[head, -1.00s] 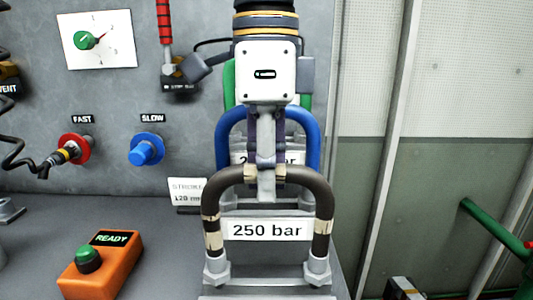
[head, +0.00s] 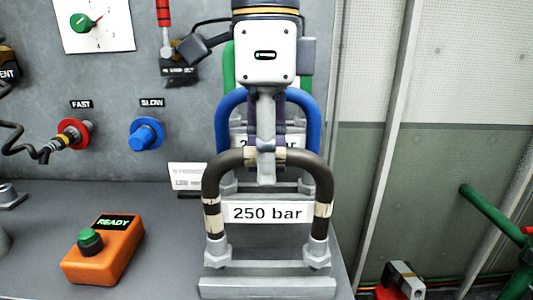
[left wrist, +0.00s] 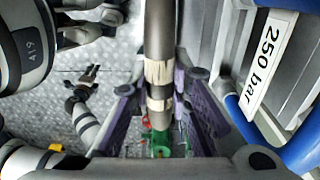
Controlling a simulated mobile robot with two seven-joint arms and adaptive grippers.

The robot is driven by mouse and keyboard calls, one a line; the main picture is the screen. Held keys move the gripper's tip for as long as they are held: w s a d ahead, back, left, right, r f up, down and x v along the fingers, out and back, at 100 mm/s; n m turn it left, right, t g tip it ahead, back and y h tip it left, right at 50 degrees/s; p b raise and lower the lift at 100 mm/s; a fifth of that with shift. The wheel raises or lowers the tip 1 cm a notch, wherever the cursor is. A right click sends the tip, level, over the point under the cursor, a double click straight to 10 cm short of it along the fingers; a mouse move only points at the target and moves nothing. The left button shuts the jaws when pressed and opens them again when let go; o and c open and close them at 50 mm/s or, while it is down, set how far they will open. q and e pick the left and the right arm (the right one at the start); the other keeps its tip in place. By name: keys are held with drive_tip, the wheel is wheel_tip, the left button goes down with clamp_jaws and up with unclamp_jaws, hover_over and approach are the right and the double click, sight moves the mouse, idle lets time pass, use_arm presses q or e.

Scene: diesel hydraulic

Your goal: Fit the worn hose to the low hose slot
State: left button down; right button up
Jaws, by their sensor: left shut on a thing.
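The worn hose (head: 320,180) is a dark inverted U with frayed beige tape bands and grey end fittings. My left gripper (head: 265,147) comes down from above and is shut on the middle of its arch. In the left wrist view the hose (left wrist: 160,30) runs between the purple finger pads. The hose ends stand over grey fittings on the front rack row, around the "250 bar" plate (head: 267,213). I cannot tell whether they are fully seated, nor which slot is the low one. My right gripper is not identifiable in these views.
A blue hose (head: 222,125) stands close behind, with a green hose (head: 228,70) farther back. The orange READY box (head: 105,262) is at the left. FAST (head: 73,133) and SLOW (head: 146,134) ports are on the grey panel. A green pipe (head: 490,212) is at the right.

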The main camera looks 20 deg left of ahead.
use_arm(q)
drive_tip(key=shift+f, duration=1.5)
idle(0.4)
drive_tip(key=c, duration=1.4)
unclamp_jaws()
drive_tip(key=shift+r, duration=0.1)
